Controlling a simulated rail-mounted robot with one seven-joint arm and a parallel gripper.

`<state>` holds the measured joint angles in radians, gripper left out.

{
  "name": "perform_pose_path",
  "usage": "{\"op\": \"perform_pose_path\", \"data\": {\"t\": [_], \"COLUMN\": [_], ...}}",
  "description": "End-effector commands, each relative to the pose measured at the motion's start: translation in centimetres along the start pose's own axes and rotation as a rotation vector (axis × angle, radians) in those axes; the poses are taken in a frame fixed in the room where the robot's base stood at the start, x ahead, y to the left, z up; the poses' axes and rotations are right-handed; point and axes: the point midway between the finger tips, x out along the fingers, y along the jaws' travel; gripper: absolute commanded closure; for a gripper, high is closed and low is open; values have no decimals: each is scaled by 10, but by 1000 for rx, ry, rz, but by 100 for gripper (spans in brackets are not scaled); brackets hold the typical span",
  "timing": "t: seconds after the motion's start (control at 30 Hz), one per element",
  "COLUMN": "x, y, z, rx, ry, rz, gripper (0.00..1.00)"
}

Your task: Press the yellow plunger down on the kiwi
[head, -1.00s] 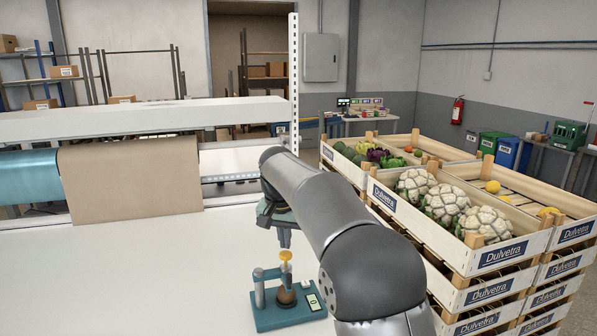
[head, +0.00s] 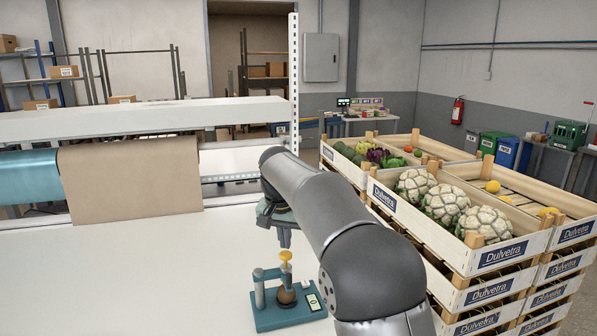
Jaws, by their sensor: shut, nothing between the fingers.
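The yellow plunger (head: 286,257) tops a small teal press stand (head: 283,321) on the white bench. The brown kiwi (head: 286,296) sits on the stand directly below the plunger. A grey post (head: 259,290) rises at the stand's left, and a small white display (head: 314,302) is at its right. My gripper (head: 285,243) points straight down just above the plunger. It is shut and empty. The tips look close to the yellow top, but I cannot tell whether they touch it.
Wooden crates (head: 490,262) with cauliflowers and other produce are stacked to the right, close to my arm. A brown paper roll (head: 130,178) hangs at the back left. The white bench (head: 130,275) is clear left of the stand.

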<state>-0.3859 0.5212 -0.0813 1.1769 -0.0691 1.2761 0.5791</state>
Motion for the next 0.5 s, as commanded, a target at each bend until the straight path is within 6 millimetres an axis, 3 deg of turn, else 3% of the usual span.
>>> {"op": "perform_pose_path", "data": {"t": [0.5], "x": [6], "y": [0], "z": [1], "rx": [0], "ry": [-1], "rz": [0], "gripper": [100]}}
